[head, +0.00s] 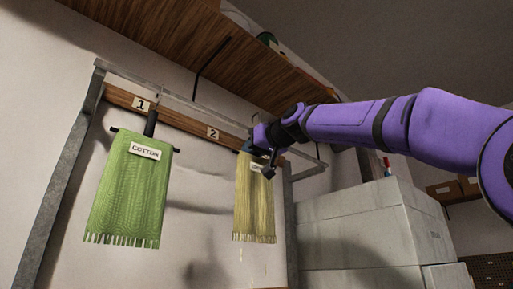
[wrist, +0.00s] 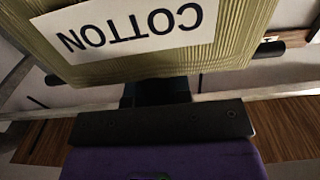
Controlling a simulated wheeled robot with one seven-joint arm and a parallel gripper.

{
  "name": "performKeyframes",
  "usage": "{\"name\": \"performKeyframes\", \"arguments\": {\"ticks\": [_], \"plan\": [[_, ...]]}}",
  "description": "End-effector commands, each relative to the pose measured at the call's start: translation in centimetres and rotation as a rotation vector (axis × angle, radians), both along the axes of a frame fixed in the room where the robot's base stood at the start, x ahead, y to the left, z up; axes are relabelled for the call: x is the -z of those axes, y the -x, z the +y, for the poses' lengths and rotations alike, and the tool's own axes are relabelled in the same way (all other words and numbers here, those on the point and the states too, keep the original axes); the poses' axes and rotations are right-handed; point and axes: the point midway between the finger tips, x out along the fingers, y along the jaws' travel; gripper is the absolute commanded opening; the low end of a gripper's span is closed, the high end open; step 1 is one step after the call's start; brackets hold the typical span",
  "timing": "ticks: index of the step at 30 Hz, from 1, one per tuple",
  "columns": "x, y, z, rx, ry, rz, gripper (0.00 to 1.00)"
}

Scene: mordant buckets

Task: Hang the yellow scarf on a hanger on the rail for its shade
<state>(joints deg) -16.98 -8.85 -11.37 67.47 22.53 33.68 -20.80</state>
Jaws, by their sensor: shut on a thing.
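The yellow scarf (head: 256,212), with a fringed lower edge, hangs on a dark hanger to the right of the "2" plate, just below the rail (head: 180,101). It fills the top of the wrist view (wrist: 225,45) with a white COTTON label (wrist: 130,30). My gripper (head: 258,143) is at the top of the scarf, shut on the hanger's dark neck. Whether the hanger's hook sits on the rail cannot be told; my gripper covers it.
A green scarf (head: 130,195) labelled COTTON hangs from the rail at left, under the "1" plate (head: 142,104). A wooden shelf (head: 185,45) overhangs the rail. Grey posts (head: 60,190) stand at the rail's ends. Large pale blocks (head: 365,225) fill the right side.

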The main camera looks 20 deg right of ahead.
Motion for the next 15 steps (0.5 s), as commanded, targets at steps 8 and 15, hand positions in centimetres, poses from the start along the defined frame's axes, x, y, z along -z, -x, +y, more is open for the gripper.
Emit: {"name": "performKeyframes", "arguments": {"ticks": [8, 15], "plan": [[0.0, -1.8, 0.6, 0.001, 0.001, 0.0, 0.0], [0.0, -3.4, 1.1, 0.001, 0.001, 0.0, 0.0]]}}
